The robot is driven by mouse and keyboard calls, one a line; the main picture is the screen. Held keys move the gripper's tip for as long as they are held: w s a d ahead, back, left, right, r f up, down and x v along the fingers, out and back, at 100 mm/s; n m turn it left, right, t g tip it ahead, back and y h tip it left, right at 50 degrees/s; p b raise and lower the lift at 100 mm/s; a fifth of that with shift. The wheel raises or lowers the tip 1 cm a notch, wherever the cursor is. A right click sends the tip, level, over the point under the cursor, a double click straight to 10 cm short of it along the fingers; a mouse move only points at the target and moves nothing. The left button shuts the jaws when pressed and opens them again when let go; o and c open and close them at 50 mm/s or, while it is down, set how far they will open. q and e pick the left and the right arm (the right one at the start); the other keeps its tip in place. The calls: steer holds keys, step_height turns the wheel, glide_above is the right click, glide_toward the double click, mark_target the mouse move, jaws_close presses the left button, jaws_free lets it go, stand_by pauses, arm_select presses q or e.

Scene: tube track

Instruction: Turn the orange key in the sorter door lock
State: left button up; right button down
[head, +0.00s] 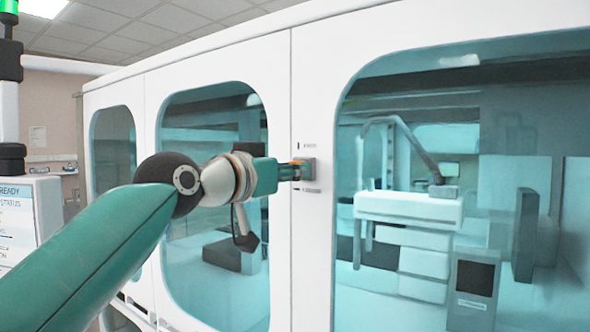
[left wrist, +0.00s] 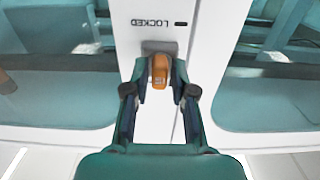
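The orange key (left wrist: 159,72) sits in a grey lock block (head: 311,169) on the white door frame; a sliver of the key also shows in the head view (head: 297,163). In the left wrist view, the word LOCKED appears upside down beside the lock. My left gripper (left wrist: 160,80) is at the lock, with one finger on each side of the key. In the head view my left gripper (head: 290,171) reaches the lock from the left, hiding most of the key. My right gripper is not in view.
The sorter's white front has large teal windows, one right of the lock (head: 410,270) and others to the left. Equipment stands behind the glass. A white status panel (head: 33,215) is at the far left.

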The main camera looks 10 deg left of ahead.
arm_select(q)
jaws_close()
steer(key=n, duration=0.3)
steer(key=shift+n, duration=1.7)
